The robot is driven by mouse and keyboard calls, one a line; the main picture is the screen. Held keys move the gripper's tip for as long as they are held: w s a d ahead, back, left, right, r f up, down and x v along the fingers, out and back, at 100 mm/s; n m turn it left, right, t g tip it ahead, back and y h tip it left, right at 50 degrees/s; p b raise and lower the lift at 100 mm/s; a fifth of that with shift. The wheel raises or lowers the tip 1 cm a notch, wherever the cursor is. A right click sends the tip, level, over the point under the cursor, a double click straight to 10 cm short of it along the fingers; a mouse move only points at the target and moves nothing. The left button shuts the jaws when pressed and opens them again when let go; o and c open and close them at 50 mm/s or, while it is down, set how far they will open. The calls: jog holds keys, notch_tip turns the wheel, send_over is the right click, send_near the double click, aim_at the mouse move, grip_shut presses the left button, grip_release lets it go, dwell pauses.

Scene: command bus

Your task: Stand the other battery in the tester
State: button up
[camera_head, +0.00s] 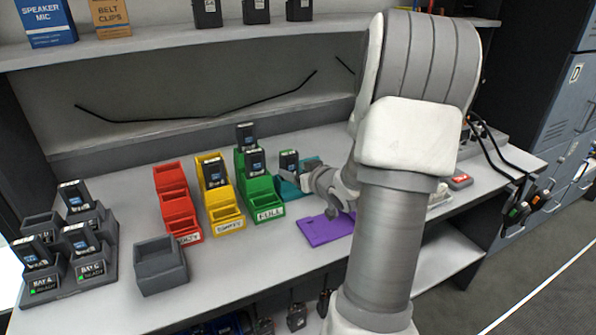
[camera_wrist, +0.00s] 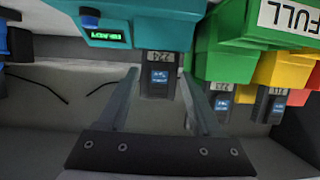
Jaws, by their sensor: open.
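The teal tester (camera_head: 286,188) stands right of the green rack, partly hidden by my arm in the head view. In the wrist view, which is upside down, the tester (camera_wrist: 155,25) shows a lit green display. A dark battery labelled 224 (camera_wrist: 159,77) stands upright at the tester; its base is hidden. It also shows in the head view (camera_head: 289,160). My gripper (camera_wrist: 160,85) is open, with one finger on each side of this battery. Other batteries (camera_head: 255,161) stand in the green rack (camera_head: 265,207) marked FULL.
A yellow rack (camera_head: 226,215) holds a battery; the red rack (camera_head: 180,210) looks empty. A grey charger (camera_head: 70,283) with several batteries and an empty grey bin (camera_head: 160,265) stand left. A purple mat (camera_head: 325,228) lies in front of the tester.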

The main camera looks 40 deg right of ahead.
jog(key=v, duration=1.7)
jog(key=shift+s, duration=0.2)
jog(key=shift+r, duration=0.1)
